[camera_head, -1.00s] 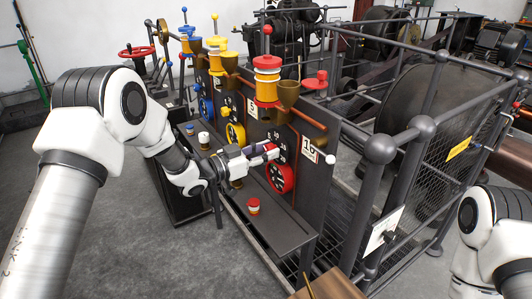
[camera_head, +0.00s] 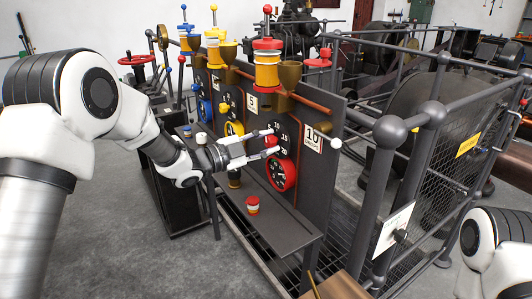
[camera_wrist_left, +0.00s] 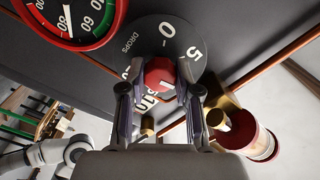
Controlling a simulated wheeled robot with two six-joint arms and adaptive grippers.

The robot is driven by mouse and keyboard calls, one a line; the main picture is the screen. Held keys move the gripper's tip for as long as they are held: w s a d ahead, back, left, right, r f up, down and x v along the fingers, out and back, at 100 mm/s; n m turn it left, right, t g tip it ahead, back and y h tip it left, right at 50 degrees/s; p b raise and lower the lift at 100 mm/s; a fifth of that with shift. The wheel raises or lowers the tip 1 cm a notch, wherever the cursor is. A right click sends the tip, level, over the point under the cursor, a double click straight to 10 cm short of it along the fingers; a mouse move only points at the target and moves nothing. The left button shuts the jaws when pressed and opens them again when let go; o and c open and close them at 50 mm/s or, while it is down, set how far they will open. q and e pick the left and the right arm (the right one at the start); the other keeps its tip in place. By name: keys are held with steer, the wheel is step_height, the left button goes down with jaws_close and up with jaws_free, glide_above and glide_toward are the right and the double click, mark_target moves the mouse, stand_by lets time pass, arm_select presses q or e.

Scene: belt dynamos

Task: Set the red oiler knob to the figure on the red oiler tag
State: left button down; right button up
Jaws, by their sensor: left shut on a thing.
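The red oiler knob (camera_wrist_left: 160,76) sits on a black round dial plate (camera_wrist_left: 190,35) marked DROPS, with 0 and 5 readable in the left wrist view. In the head view its figures 10, 15 and 20 show beside the knob (camera_head: 271,142). My left gripper (camera_head: 274,142) is shut on the knob, one finger on either side; it also shows in the left wrist view (camera_wrist_left: 160,92). A white mark on the knob points toward the bottom of the wrist view; the figure it meets is hidden. The red oiler tag (camera_head: 313,140) reads 10, right of the dial.
Below the knob is a red-rimmed gauge (camera_head: 282,175). The red oiler (camera_head: 267,65) and a brass funnel (camera_head: 290,75) stand above. A red-topped jar (camera_head: 252,205) stands on the shelf (camera_head: 275,228). A railing (camera_head: 385,180) bounds the right.

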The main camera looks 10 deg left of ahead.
arm_select(q)
steer(key=shift+f+m+b, duration=0.1)
steer(key=shift+m+b, duration=0.8)
steer(key=shift+m, duration=0.1)
steer(key=c, duration=0.8)
jaws_free()
steer(key=shift+s, duration=0.1)
steer(key=v, duration=1.2)
